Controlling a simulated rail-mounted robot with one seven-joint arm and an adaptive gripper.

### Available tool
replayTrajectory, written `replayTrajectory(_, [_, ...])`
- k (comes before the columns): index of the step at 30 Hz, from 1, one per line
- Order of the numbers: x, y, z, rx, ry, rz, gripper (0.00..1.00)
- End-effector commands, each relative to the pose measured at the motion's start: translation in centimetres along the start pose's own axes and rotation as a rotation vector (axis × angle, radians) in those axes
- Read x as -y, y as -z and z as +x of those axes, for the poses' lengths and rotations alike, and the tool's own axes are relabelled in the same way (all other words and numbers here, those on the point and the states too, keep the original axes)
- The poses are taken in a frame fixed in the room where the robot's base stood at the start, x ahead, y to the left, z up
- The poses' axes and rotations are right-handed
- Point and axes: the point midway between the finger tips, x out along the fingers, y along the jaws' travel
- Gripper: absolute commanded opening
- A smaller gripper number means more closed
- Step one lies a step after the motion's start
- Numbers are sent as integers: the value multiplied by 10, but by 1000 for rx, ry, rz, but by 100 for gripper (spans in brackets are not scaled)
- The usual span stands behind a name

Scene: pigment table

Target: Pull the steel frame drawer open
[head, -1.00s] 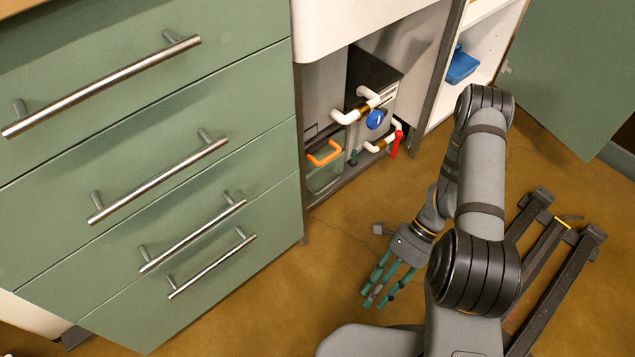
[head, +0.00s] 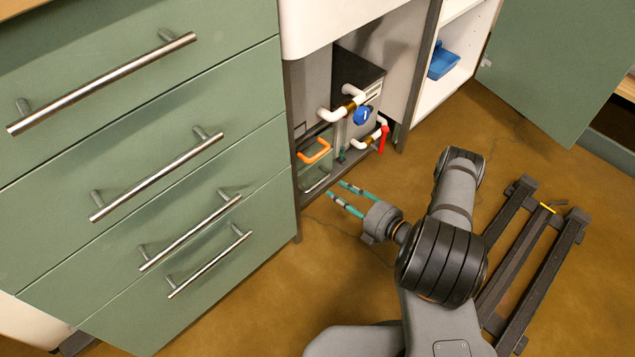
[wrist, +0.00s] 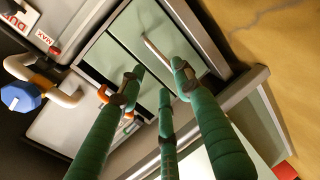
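In the head view, a steel-edged frame (head: 318,185) with a greenish panel stands low in the open bay, with an orange handle (head: 314,151) on its upper part. In the wrist view, a grey metal frame (wrist: 215,60) surrounds green panels (wrist: 145,30) with a pale bar (wrist: 158,54) across them. The orange handle (wrist: 103,93) is partly hidden behind a finger there. I cannot tell which part is the drawer front. My gripper (head: 335,191) has green fingers, spread apart and empty, pointing at the bay just below and right of the orange handle. It touches nothing that I can see.
White pipes (head: 345,113), a blue valve knob (head: 362,115) and a red lever (head: 384,139) stick out right of the frame. A green drawer cabinet (head: 150,215) with several steel bar handles is at left. Open brown floor (head: 290,285) lies in front.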

Motion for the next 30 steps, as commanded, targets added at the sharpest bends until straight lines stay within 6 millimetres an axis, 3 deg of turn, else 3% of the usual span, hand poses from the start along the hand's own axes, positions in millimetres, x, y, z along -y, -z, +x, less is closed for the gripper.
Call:
replayTrajectory(9, [5,2,60,-7,-2,-9,33])
replayTrajectory(15, [3,2,86,-6,-1,-8,33])
replayTrajectory(27, [0,2,94,-5,0,-6,33])
replayTrajectory(30, [0,2,94,-5,0,-6,29])
